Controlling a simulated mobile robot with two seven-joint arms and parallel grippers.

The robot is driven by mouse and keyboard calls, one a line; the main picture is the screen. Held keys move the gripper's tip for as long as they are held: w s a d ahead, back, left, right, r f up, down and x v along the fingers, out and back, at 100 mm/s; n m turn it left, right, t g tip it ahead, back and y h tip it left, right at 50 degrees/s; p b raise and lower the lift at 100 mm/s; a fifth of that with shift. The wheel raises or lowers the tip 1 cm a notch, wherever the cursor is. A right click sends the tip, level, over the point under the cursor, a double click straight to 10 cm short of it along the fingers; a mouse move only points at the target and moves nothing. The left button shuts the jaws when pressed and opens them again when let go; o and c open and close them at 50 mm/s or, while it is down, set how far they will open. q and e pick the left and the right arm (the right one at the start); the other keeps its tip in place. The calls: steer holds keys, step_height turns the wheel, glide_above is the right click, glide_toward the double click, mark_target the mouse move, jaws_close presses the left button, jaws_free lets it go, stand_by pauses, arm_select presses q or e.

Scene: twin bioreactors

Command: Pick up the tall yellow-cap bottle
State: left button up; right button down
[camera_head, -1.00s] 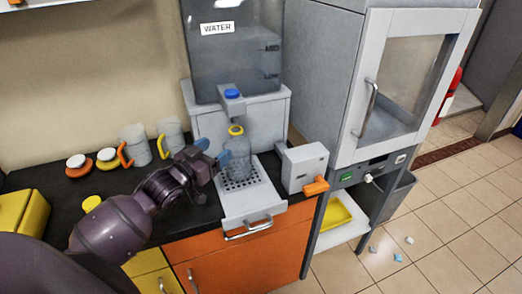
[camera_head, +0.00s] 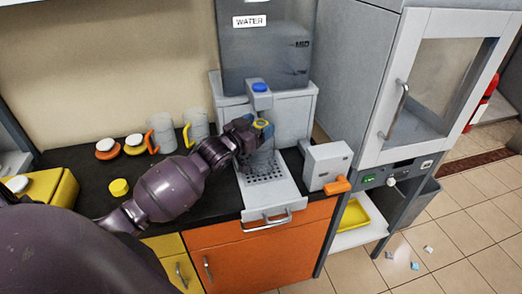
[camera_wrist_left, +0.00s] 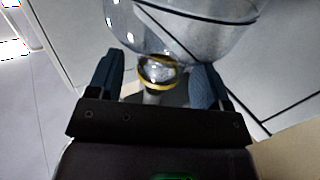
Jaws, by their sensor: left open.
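The clear bottle (camera_head: 263,158) with a yellow ring at its neck stands upright on the drip tray, under the blue-topped tap of the water tank. My left gripper (camera_head: 258,128) is at the bottle's neck and partly hides it in the head view. In the left wrist view, the open blue fingers of my left gripper (camera_wrist_left: 157,80) lie on either side of the yellow-ringed neck (camera_wrist_left: 157,72). Gaps show between the neck and both fingers. My right gripper is not in view.
The perforated drip tray (camera_head: 285,192) lies below the tap. A grey box with an orange lever (camera_head: 337,185) stands close at the right.

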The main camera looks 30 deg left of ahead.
arm_select(q)
steer(key=shift+w+d, duration=0.1)
steer(key=shift+w, duration=0.6)
jaws_close()
steer(key=shift+r, duration=0.1)
